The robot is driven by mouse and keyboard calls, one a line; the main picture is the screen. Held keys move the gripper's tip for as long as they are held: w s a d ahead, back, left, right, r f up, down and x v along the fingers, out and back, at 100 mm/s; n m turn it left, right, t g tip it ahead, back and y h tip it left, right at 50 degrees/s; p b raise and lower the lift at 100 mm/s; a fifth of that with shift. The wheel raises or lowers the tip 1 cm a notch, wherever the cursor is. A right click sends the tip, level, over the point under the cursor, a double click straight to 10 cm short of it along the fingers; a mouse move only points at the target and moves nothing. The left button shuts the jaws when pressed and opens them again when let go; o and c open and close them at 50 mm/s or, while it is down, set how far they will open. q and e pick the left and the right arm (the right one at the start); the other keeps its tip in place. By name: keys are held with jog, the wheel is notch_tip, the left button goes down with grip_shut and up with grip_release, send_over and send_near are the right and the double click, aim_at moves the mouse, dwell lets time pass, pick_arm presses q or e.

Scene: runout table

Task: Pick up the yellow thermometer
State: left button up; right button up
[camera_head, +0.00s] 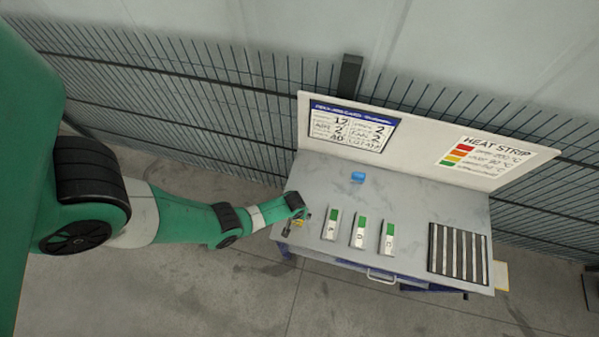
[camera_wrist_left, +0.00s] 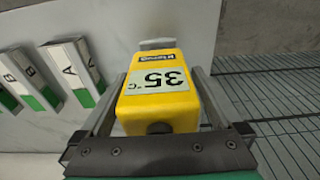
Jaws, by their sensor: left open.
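The yellow thermometer (camera_wrist_left: 158,112) fills the middle of the left wrist view, its grey display reading 35 °C upside down. In the head view only a small yellow patch of it (camera_head: 299,223) shows at the table's left end, largely hidden by my gripper. My left gripper (camera_wrist_left: 160,75) is open, with one finger along each side of the thermometer. The left finger looks very close to its side; I cannot tell whether it touches. My left gripper (camera_head: 294,222) also shows over the table's left edge in the head view. My right gripper is in neither view.
Three white-and-green blocks (camera_head: 359,231) stand in a row right of the gripper. A blue object (camera_head: 358,176) lies near the back board (camera_head: 420,152). A black striped rack (camera_head: 431,247) is at the right end of the grey table (camera_head: 410,200). A wire fence (camera_head: 230,110) runs behind.

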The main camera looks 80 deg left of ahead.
pick_arm(q)
jog(key=c, duration=1.4)
jog(key=shift+c, duration=0.2)
jog(key=shift+r, duration=0.1)
